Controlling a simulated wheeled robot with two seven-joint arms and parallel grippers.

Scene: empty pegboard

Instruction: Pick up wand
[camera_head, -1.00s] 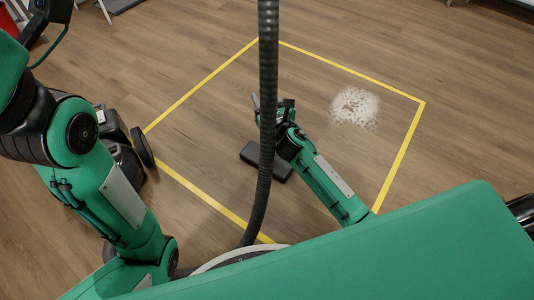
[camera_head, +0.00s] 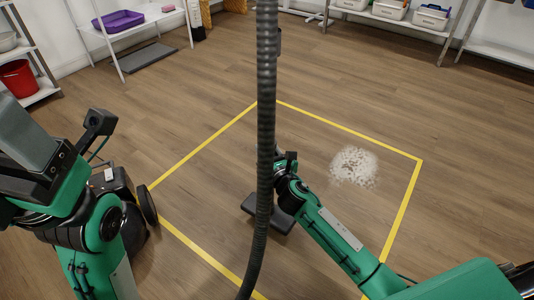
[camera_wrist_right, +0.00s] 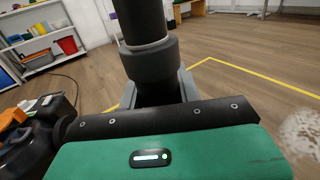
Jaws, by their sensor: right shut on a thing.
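The wand shows in the right wrist view as a thick dark tube (camera_wrist_right: 143,22) with a wider collar, standing between the grey fingers of my right gripper (camera_wrist_right: 158,92). My right gripper (camera_head: 286,163) is shut on it. In the head view the hose hides most of the wand. A flat black floor head (camera_head: 283,219) rests on the floor below this gripper.
A dark ribbed hose (camera_head: 266,100) hangs across the middle of the head view. A black wheeled machine (camera_head: 128,195) stands at the left. A white speckled patch (camera_head: 354,167) lies inside the yellow floor outline (camera_head: 350,132). Shelves (camera_head: 395,18) line the far wall; open floor lies before them.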

